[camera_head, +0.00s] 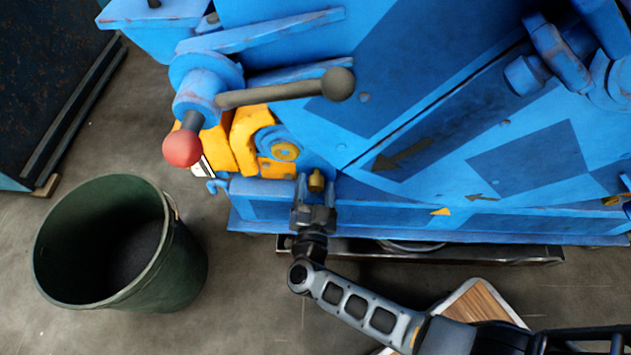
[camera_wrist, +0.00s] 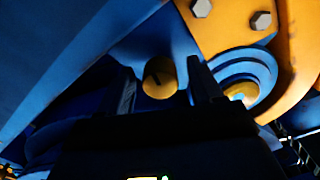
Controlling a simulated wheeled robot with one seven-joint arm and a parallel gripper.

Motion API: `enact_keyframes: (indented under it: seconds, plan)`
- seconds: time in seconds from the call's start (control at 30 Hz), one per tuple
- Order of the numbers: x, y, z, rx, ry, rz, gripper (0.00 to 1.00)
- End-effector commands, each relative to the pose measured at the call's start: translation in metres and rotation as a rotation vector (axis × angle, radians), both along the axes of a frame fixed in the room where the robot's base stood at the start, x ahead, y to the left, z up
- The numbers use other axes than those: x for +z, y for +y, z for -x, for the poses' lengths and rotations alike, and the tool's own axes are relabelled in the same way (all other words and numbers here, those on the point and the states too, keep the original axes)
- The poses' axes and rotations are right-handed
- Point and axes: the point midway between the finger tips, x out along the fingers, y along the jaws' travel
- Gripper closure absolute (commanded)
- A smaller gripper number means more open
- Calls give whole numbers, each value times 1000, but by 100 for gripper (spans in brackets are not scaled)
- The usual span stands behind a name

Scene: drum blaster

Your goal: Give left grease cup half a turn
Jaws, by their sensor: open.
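The left grease cup (camera_head: 316,181) is a small brass-yellow cap on the lower front of the blue machine. My gripper (camera_head: 316,184) is at it, with one finger on each side of the cup in the head view. The fingers are open, with a gap visible on both sides of the cup. The cup's lower part is hidden behind my wrist.
A green bin (camera_head: 185,262) stands on the floor at left. Blue machine panels (camera_head: 415,150) fill the right.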

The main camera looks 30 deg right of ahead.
Motion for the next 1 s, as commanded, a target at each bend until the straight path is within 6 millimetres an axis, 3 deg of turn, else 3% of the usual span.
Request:
enact_keyframes:
  seconds: [0.4,1.0]
  plan:
    - [1,35,49,1,1,1,35]
    - [0,38,53,0,1,1,35]
